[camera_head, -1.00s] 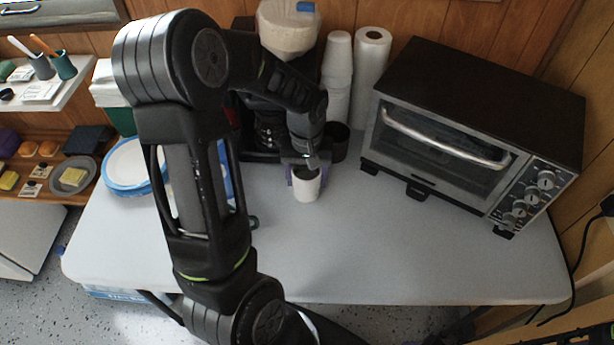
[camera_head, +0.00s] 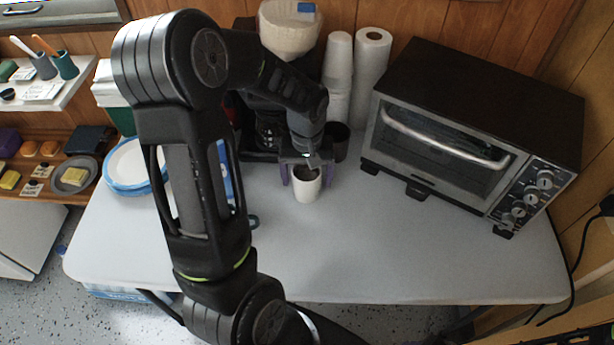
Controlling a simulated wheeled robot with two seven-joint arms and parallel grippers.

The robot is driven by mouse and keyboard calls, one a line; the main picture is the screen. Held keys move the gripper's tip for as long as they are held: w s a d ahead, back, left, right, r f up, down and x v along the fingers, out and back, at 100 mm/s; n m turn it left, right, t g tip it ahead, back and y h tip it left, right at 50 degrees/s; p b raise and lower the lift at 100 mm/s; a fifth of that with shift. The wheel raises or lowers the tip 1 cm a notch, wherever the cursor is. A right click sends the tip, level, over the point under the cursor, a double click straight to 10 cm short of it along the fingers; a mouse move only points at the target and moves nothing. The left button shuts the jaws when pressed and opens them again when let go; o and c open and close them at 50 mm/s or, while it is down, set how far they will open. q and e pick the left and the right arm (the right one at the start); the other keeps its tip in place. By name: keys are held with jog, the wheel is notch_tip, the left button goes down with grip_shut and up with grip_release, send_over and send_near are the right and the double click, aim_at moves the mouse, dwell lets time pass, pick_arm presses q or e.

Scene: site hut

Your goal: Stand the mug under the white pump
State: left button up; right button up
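A white mug (camera_head: 306,188) with a dark inside stands upright on the table, in front of the black machine at the back. My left gripper (camera_head: 306,174) is above and around the mug. Its purple fingers are spread on either side of the mug, with small gaps seeming to show. I cannot make out a white pump for certain. A cream-white rounded thing with a blue label (camera_head: 289,30) sits above the black machine, which my arm mostly hides. My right gripper is not in view.
The grey-white table (camera_head: 400,250) is clear at the front and right. A toaster oven (camera_head: 470,130) stands at right. Paper towels (camera_head: 371,60), stacked white cups (camera_head: 338,55) and a dark cup (camera_head: 338,140) stand behind the mug. Blue-rimmed plates (camera_head: 126,165) lie at left.

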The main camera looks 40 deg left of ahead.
pick_arm(q)
notch_tip(320, 180, up, 12)
dwell(0.4)
jog(key=shift+o, duration=0.4)
jog(key=shift+f, duration=0.15)
